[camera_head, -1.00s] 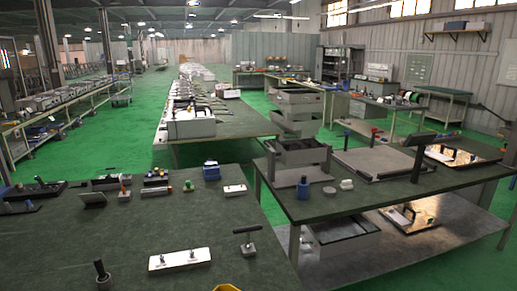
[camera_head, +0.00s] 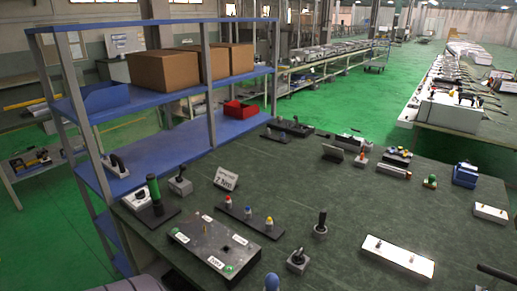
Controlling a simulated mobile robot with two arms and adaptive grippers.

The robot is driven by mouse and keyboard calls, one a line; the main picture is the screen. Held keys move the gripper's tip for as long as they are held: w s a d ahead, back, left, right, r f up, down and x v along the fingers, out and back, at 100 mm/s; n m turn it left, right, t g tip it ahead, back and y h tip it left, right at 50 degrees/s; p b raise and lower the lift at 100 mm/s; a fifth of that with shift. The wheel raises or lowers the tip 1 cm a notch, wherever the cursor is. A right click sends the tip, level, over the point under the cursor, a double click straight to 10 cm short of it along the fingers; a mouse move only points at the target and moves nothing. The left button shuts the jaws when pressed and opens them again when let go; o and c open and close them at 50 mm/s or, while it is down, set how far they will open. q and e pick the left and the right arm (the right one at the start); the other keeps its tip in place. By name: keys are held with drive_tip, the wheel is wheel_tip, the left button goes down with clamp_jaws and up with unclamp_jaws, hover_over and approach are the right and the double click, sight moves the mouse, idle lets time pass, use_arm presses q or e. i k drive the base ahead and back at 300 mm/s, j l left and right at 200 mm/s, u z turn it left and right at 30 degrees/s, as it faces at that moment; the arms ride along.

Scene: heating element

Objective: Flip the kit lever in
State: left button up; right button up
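Several lever-like parts stand on the dark green table (camera_head: 330,185), and I cannot tell for certain which is the kit lever. A black lever with a green grip (camera_head: 153,195) stands upright at the table's left end. A small grey box with a short lever (camera_head: 180,182) is just right of it. A black upright handle on a grey base (camera_head: 321,222) stands near the middle. A short lever on a square grey base (camera_head: 297,260) is nearer to me. Neither of my grippers can be made out in this view.
A dark panel with labels (camera_head: 213,243) lies at the front left. A strip with coloured buttons (camera_head: 248,216) and a white plate (camera_head: 398,256) lie nearby. A blue shelf unit (camera_head: 160,80) with cardboard boxes (camera_head: 163,70) borders the table's left. The green floor (camera_head: 340,105) beyond is open.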

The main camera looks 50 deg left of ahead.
sight(183, 167)
drive_tip(key=u, duration=2.2)
drive_tip(key=i+j+z, duration=0.2)
drive_tip(key=j, duration=0.15)
drive_tip(key=i+j+z, duration=0.2)
drive_tip(key=j, duration=0.2)
drive_tip(key=i+j+z, duration=0.1)
drive_tip(key=j+z, duration=0.15)
drive_tip(key=j, duration=0.15)
drive_tip(key=i+j+z, duration=0.2)
drive_tip(key=j, duration=0.2)
drive_tip(key=j+z, duration=0.2)
drive_tip(key=j, duration=0.25)
